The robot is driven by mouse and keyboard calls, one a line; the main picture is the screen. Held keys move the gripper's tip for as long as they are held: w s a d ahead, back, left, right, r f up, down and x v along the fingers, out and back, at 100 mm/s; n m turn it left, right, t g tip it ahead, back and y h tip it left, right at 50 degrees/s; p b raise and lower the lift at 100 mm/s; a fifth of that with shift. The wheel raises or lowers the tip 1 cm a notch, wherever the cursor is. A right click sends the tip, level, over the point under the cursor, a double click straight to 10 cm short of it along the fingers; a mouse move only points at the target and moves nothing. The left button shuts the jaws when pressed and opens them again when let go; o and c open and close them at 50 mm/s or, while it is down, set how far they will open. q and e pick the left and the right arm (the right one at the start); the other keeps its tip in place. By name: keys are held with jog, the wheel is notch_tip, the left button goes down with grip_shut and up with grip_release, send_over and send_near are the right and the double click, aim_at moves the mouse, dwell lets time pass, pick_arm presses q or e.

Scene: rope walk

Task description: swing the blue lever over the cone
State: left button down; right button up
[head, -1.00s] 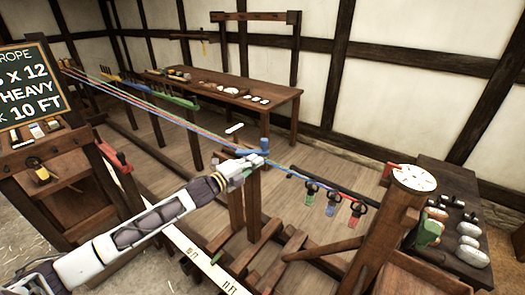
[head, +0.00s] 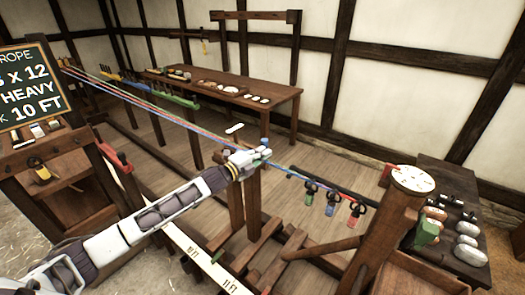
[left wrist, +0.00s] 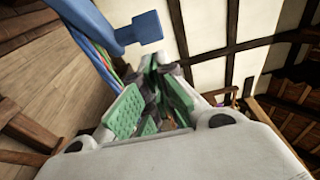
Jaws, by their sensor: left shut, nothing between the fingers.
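The blue lever (head: 264,142) is at the top of a wooden post (head: 251,200) in the middle of the head view, mostly hidden behind my left gripper. It shows larger in the left wrist view as a blue bar with a block at its end (left wrist: 140,28), just beyond the fingers. My left gripper (head: 264,154) is shut and empty, close to the lever; I cannot tell whether they touch. Its green finger pads (left wrist: 152,88) show in the wrist view. I cannot make out the cone separately; the gripper covers that spot. My right gripper is not in view.
Coloured strands (head: 150,107) run from the far left to the post. A rope line with several hanging hooks (head: 331,203) continues right to a stand with a round white dial (head: 413,178). A long table (head: 270,105) stands behind. A chalkboard (head: 30,88) is at left.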

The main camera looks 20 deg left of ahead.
pick_arm(q)
jog(key=shift+w+y, duration=0.3)
jog(key=shift+w, duration=0.95)
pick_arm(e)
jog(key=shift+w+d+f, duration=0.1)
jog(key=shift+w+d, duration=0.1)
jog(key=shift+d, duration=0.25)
